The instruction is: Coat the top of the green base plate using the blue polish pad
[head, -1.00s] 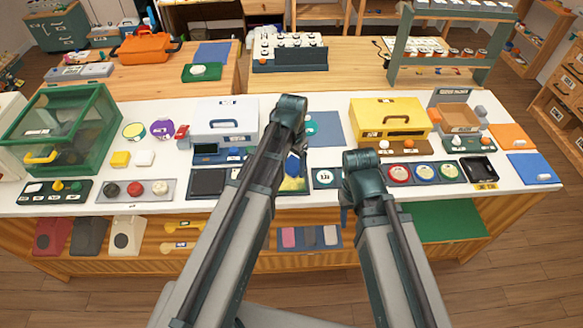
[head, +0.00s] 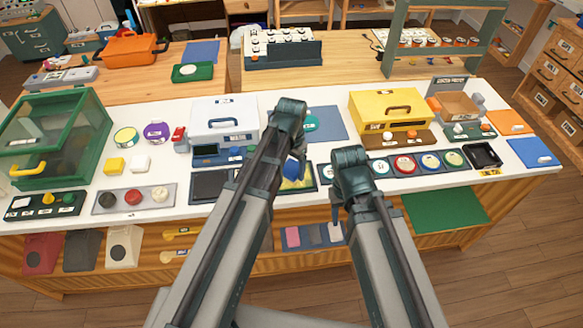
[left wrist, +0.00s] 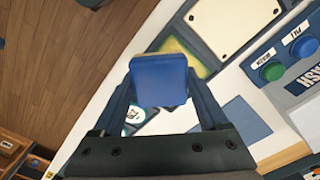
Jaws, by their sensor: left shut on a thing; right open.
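My left gripper (left wrist: 162,88) is shut on the blue polish pad (left wrist: 158,78), a blue block between its two fingers. In the head view the pad (head: 297,168) shows partly behind my left arm, over a dark tray with a yellow-green inside (head: 299,184). That yellow-green surface (left wrist: 186,54) shows behind the pad in the left wrist view; I cannot tell whether they touch. Green flat pieces are a green plate with a white disc (head: 193,72) on the rear table and a green panel (head: 445,210) low at front right; I cannot tell which is the base plate. My right gripper (head: 338,217) is open, mostly hidden by its arm.
A green glass-sided case (head: 54,140) stands at the left. A white box (head: 222,124) and a yellow box (head: 391,117) stand at the back of the white counter. Blue mat (head: 328,124) is mostly clear.

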